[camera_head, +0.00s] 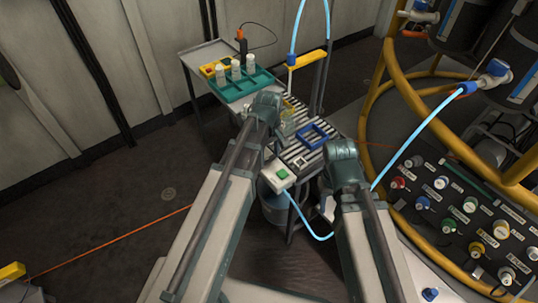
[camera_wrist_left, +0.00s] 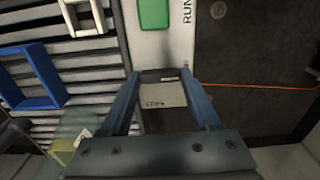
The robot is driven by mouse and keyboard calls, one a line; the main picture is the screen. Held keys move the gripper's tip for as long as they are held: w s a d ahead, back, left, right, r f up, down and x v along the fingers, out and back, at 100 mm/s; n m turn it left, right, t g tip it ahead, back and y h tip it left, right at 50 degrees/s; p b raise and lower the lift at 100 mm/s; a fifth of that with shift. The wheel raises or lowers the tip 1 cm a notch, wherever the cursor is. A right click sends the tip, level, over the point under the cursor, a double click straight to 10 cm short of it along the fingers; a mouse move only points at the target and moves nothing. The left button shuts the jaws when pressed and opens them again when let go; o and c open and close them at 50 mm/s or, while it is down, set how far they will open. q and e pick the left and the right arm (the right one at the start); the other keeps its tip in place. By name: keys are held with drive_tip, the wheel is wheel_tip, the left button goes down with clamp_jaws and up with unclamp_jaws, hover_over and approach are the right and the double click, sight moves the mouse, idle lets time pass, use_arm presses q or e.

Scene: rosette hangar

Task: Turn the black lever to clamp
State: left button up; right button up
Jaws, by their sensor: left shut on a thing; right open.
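My left gripper (camera_wrist_left: 160,74) has its two blue fingers on either side of a short dark bar (camera_wrist_left: 158,77), which looks like the black lever, and is shut on it. A pale plate (camera_wrist_left: 162,96) with small lettering I cannot read lies behind the bar. The white control box (camera_wrist_left: 160,45) with a green button (camera_wrist_left: 155,14) and the word RUN is just beyond the fingertips. The box also shows in the head view (camera_head: 276,184). There, my left wrist hides the lever and fingertips. My right gripper is hidden behind its own wrist.
The roller conveyor (camera_head: 298,150) carries a blue frame (camera_head: 313,135) and a small white frame (camera_head: 301,162). A green tray (camera_head: 243,87) with white bottles stands behind. A blue hose (camera_head: 413,135) passes my right arm. A control panel (camera_head: 455,205) and yellow rails stand right.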

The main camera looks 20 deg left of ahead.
sight(269, 158)
use_arm(q)
drive_tip(key=o, duration=1.4)
drive_tip(key=shift+c, duration=0.2)
drive_tip(key=shift+r, duration=0.1)
wheel_tip(269, 158, up, 14)
drive_tip(key=p, duration=1.3)
drive_tip(key=shift+f+p, duration=0.2)
drive_tip(key=shift+p, duration=0.2)
drive_tip(key=s+d+r+m+y+p, duration=0.1)
drive_tip(key=s+d+r+m+p, duration=0.6)
drive_tip(key=s+d+m, duration=0.3)
drive_tip(key=s+m, duration=0.3)
drive_tip(key=m, duration=0.1)
drive_tip(key=shift+r, duration=0.15)
